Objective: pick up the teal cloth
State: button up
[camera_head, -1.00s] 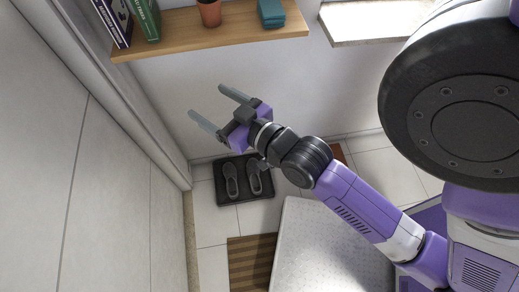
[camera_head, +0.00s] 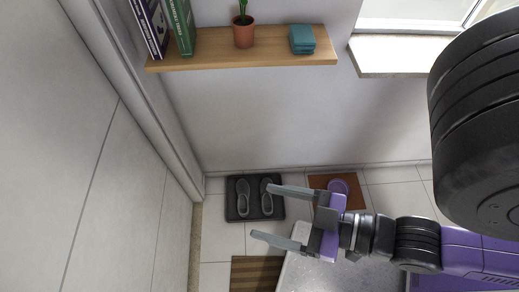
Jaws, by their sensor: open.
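The teal cloth (camera_head: 302,40) is a small folded stack lying on the right part of a wooden wall shelf (camera_head: 215,61), near the top of the view. My gripper (camera_head: 260,212) is well below the shelf in the picture, pointing left. Its two grey fingers are spread wide with nothing between them. It is clearly apart from the cloth. Nothing hides the front of the cloth.
A potted plant (camera_head: 244,35) stands left of the cloth, and books (camera_head: 181,27) stand at the shelf's left end. A window sill (camera_head: 398,56) is to the right. Shoes (camera_head: 243,198) on a black tray (camera_head: 232,214) are on the floor. The wall below the shelf is bare.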

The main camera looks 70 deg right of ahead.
aim_at(303, 41)
jog(key=z, duration=1.35)
